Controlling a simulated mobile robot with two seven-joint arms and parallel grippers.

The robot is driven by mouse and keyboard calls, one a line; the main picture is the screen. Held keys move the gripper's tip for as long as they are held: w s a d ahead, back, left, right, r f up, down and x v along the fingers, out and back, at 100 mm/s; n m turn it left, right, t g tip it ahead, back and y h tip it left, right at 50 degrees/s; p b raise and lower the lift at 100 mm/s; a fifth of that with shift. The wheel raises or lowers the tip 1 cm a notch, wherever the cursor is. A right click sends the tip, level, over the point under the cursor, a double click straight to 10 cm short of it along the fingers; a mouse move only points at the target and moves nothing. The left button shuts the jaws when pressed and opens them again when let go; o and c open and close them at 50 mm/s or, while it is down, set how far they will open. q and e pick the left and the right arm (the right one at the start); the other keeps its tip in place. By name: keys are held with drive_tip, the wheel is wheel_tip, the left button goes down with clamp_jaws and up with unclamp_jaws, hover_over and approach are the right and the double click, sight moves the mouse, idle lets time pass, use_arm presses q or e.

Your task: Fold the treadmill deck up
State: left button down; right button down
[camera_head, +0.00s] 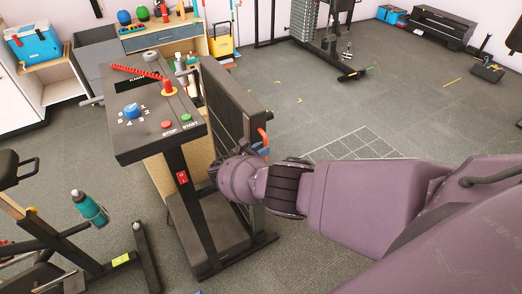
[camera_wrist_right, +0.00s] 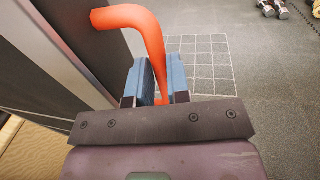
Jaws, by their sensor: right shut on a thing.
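The treadmill stands in the middle of the head view, with its console (camera_head: 158,118) on two dark posts. Its deck (camera_head: 229,96) is raised and stands steeply tilted behind the console. An orange handle (camera_head: 263,136) sticks out from the deck's right side; it also shows in the right wrist view (camera_wrist_right: 145,27). My right gripper (camera_wrist_right: 156,82) is shut on the orange handle, with its blue fingers on either side of the lower part. In the head view my right wrist hides part of the deck and frame. My left gripper is not in view.
An exercise bike (camera_head: 90,255) with a teal bottle (camera_head: 89,207) stands at the lower left. A drawer cabinet (camera_head: 160,38) and a white cabinet (camera_head: 20,85) line the back. A weight machine (camera_head: 325,35) stands at the back. Open floor (camera_head: 400,110) lies to the right.

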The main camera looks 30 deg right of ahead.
drive_tip(key=shift+s+a+f, duration=0.1)
drive_tip(key=shift+a+f, duration=0.1)
drive_tip(key=shift+a, duration=0.45)
drive_tip(key=c, duration=1.4)
unclamp_jaws()
drive_tip(key=o, duration=0.3)
drive_tip(key=shift+a+r, duration=0.15)
drive_tip(key=shift+a, duration=0.05)
drive_tip(key=shift+d, duration=0.25)
drive_tip(key=shift+a, duration=0.1)
